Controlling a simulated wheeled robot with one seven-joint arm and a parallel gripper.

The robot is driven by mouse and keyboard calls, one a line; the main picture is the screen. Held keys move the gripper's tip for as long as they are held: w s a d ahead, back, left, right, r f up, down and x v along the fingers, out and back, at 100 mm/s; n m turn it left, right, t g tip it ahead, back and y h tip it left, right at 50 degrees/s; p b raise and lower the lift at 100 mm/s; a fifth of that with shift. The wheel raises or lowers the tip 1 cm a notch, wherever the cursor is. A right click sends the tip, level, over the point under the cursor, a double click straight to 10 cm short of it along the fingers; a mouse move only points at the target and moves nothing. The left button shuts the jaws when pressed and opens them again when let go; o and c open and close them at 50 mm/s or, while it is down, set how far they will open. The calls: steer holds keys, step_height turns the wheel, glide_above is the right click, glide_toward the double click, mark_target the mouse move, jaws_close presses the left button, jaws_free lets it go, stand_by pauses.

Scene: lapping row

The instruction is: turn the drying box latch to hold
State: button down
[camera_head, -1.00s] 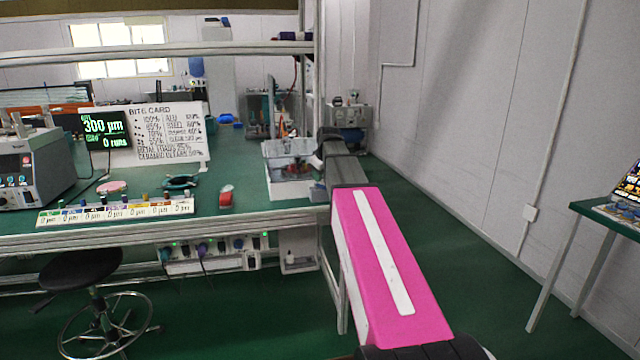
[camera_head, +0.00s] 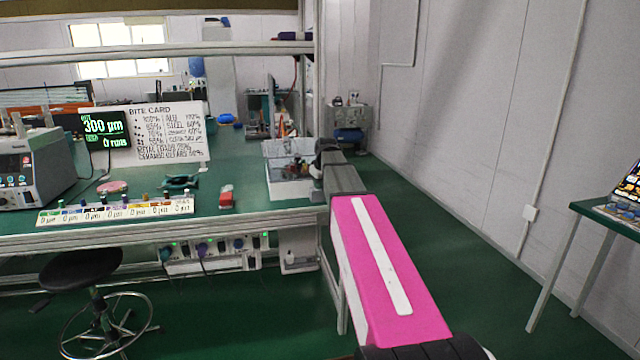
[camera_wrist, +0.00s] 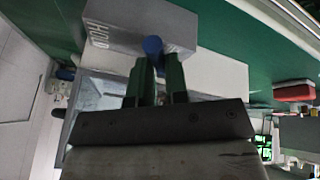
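The drying box shows in the wrist view as a grey box (camera_wrist: 112,28) marked HOLD, the lettering turned on its side. A blue rounded latch knob (camera_wrist: 153,45) stands out from it. My gripper (camera_wrist: 159,64) has two green fingers with a narrow gap between them. Their tips are right at the knob, which overlaps the left fingertip. I cannot tell whether the fingers clasp it. In the head view my gripper (camera_head: 326,146) is dark and small at the bench's right end; its fingers and the latch are not clear there.
A light open tray (camera_head: 290,188) with small items lies left of my gripper on the green bench (camera_head: 245,165). A stool (camera_head: 82,270) stands in front.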

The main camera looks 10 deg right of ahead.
steer(key=shift+n, duration=0.3)
steer(key=shift+w+d+n+y, duration=0.1)
steer(key=shift+d+n+y, duration=0.15)
steer(key=shift+n, duration=0.3)
steer(key=shift+w+d+n+y, duration=0.1)
steer(key=shift+n+y, duration=0.25)
steer(key=shift+n, duration=0.2)
steer(key=shift+w+d+n+g+y, duration=0.15)
steer(key=shift+n+g+y, duration=0.15)
steer(key=shift+n, duration=0.5)
steer(key=shift+w+d+n+g+y, duration=0.1)
steer(key=shift+n+g+y, duration=0.15)
steer(key=shift+n, duration=0.55)
steer(key=c, duration=1.1)
jaws_free()
steer(key=v, duration=1)
steer(key=shift+s+d+r, duration=0.15)
steer(key=shift+s+r, duration=0.1)
steer(key=shift+r, duration=0.05)
